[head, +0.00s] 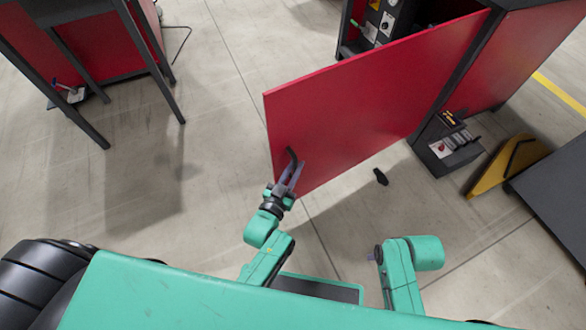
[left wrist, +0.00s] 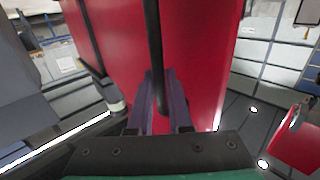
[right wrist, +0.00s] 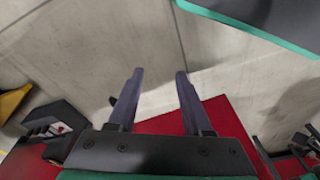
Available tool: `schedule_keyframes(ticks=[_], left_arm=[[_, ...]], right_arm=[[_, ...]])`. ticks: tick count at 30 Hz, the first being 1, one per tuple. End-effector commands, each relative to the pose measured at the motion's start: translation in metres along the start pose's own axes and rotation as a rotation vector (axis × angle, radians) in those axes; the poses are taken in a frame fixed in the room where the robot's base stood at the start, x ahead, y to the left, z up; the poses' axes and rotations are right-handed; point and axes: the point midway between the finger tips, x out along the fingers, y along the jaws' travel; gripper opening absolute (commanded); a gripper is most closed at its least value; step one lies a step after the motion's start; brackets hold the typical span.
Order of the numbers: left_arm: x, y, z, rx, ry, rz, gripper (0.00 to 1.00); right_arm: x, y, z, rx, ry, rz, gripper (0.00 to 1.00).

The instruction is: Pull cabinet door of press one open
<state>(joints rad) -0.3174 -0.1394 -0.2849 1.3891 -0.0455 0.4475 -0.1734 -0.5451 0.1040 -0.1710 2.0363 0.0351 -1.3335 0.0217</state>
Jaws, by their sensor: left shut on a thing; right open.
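The red cabinet door (head: 365,100) stands swung out from the press cabinet (head: 520,60), its far right edge at the dark frame. Its dark bar handle (head: 292,158) is near the free edge at the left. My left gripper (head: 288,176) is shut on this handle, and the left wrist view shows the handle (left wrist: 153,40) between the fingers (left wrist: 160,98). My right gripper (right wrist: 152,82) is open and empty, with its fingers apart over the floor. In the head view only part of my right arm shows, and its fingers are not clear.
A yellow piece (head: 505,167) and a dark panel (head: 555,185) lie further right. A small black object (head: 381,176) is on the floor. A red table-like unit (head: 85,50) is upper left, with clear floor between.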

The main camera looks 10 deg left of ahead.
Motion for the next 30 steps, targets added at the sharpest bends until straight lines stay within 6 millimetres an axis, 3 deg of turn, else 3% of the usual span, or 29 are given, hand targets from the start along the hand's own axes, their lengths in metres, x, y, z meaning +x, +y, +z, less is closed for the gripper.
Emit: schedule_keyframes(ticks=[7, 8, 10, 22, 26, 30], left_arm=[[0.003, 0.004, -0.005, 0.0, 0.011, 0.007, 0.0], [0.003, 0.004, -0.005, 0.0, 0.011, 0.007, 0.21], [0.003, 0.004, -0.005, 0.0, 0.011, 0.007, 0.47], [-0.009, 0.001, -0.002, 0.001, 0.003, 0.003, 0.47], [-0.034, 0.002, -0.003, 0.001, 0.0, 0.004, 0.47], [-0.073, 0.002, -0.003, 0.001, -0.001, 0.006, 0.47]], right_arm=[[0.0, -0.001, -0.002, -0.001, 0.003, -0.001, 0.5], [0.0, -0.001, -0.002, -0.001, 0.003, -0.001, 0.5], [0.0, -0.001, -0.002, -0.002, 0.003, -0.001, 0.5], [0.0, 0.0, -0.002, 0.0, 0.005, 0.001, 0.5], [0.017, 0.004, 0.005, 0.006, -0.008, 0.009, 0.5], [0.034, 0.007, 0.013, 0.01, -0.014, 0.016, 0.5]])
